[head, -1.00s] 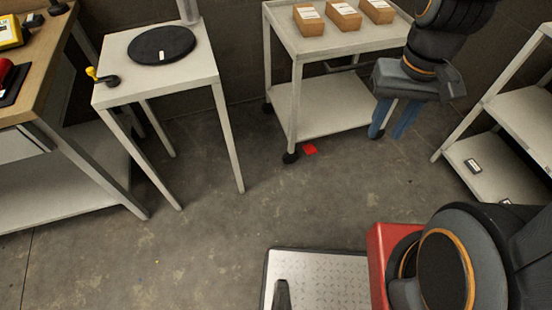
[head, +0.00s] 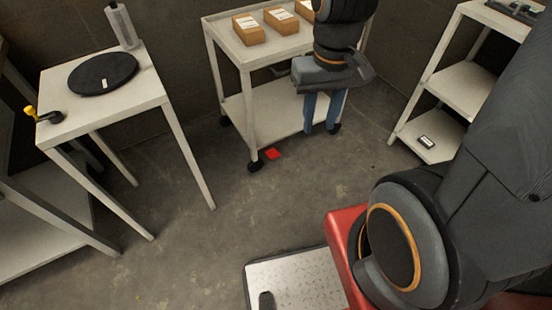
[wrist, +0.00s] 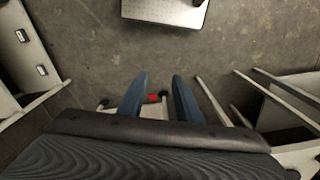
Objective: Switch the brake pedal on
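A small red pedal (head: 273,154), which looks like the brake pedal, sits low beside the front caster of a white cart (head: 249,113). It also shows as a red spot between the fingers in the wrist view (wrist: 153,98). Whether it is pressed is too small to tell. My gripper (head: 323,115) points downward in front of the cart's right side, right of and above the pedal in the head view. Its two blue fingers stand apart with nothing between them, as the wrist view (wrist: 160,78) shows. It is not touching the pedal.
Several cardboard boxes (head: 248,29) stand on the cart's top. A white table with a black disc (head: 103,73) stands at left. A white shelf rack (head: 460,88) stands at right. The concrete floor (head: 190,255) in front of the cart is clear.

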